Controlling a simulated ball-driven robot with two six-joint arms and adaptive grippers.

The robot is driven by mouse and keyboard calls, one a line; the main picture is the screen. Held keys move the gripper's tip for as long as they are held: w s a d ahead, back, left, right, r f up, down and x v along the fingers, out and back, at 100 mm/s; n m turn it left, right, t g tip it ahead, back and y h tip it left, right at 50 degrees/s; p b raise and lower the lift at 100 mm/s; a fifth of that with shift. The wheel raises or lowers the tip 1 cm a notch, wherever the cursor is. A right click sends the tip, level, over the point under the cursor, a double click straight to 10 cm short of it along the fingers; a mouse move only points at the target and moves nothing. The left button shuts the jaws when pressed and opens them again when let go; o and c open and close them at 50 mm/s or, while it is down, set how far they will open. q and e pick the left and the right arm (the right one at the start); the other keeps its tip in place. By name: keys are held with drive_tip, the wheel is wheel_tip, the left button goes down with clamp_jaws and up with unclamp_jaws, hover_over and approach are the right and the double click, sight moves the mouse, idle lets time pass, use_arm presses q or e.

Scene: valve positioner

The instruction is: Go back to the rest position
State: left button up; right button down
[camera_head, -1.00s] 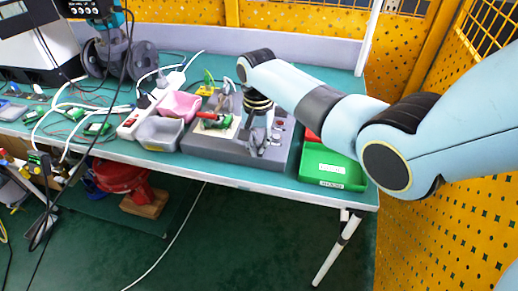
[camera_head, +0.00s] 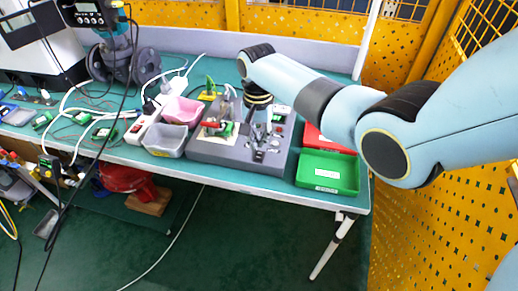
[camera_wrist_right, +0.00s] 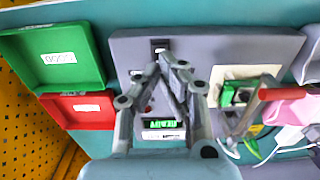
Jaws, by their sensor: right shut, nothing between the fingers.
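My right gripper (camera_head: 256,140) hangs from the right arm over the grey test station (camera_head: 210,151) on the table. In the right wrist view its fingers (camera_wrist_right: 165,62) meet at the tips, shut and empty, above the station. That view also shows the grey station (camera_wrist_right: 213,47), with a small green display (camera_wrist_right: 160,123) between the fingers. A valve part with a red handle (camera_wrist_right: 283,93) sits on a pale plate to the right. In the head view the right gripper's fingertips are small and hard to make out. My left gripper is not in view.
A green bin (camera_head: 327,186) and a red bin (camera_head: 312,137) stand right of the station. A grey bin (camera_head: 165,152) and a pink bin (camera_head: 183,109) stand left. A white power strip (camera_head: 143,128) and cables lie farther left. A yellow mesh fence (camera_head: 455,215) borders the right.

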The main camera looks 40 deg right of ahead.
drive_tip(key=shift+r+p, duration=0.6)
drive_tip(key=shift+r, duration=0.25)
drive_tip(key=shift+s+f, duration=0.1)
